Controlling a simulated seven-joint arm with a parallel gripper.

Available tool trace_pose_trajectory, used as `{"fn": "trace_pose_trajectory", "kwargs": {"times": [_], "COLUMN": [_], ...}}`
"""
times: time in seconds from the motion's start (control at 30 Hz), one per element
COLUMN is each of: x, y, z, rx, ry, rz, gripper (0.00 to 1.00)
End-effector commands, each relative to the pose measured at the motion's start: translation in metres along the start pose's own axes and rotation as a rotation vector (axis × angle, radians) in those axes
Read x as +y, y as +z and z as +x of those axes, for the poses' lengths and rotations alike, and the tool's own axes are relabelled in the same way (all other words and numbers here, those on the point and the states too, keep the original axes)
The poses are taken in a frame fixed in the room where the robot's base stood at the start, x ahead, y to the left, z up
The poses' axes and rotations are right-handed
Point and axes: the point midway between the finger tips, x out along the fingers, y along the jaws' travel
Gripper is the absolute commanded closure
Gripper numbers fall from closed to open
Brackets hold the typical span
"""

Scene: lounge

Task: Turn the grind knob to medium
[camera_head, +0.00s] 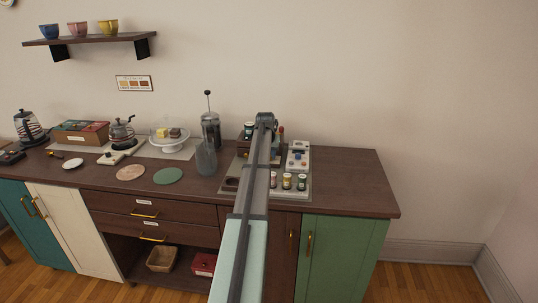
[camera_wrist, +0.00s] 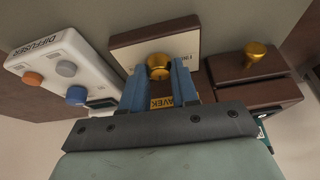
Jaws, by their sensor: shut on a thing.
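A round brass knob (camera_wrist: 158,66) sits on a pale front plate (camera_wrist: 190,37) framed in dark wood, in the middle of the wrist view. Part of a printed mark shows right of the knob, too small to read surely. My gripper (camera_wrist: 159,73) has its two blue fingers closed on the knob, one on each side. The knob's pointer and setting cannot be made out. In the head view my arm covers most of the grinder area, and the gripper's fingers and the knob are hidden behind it.
A white box marked DIFFUSER (camera_wrist: 62,68) with orange and blue knobs stands close on the left in the wrist view. A brown box with another brass knob (camera_wrist: 256,52) is close on the right. Small jars (camera_head: 288,181) and a glass carafe (camera_head: 206,160) flank my arm.

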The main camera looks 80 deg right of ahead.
Motion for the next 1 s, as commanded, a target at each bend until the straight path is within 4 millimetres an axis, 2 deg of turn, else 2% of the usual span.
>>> {"fn": "trace_pose_trajectory", "kwargs": {"times": [0.4,0.97,1.0], "x": [0.0012,0.0009,0.0009], "y": [-0.0004,-0.0003,-0.0003], "z": [-0.0001,-0.0001,-0.0001], "rx": [0.0,-0.001,-0.001], "ry": [-0.072,-0.084,-0.083], "rz": [-0.176,-0.201,-0.201], "gripper": [1.0,1.0,0.68]}}
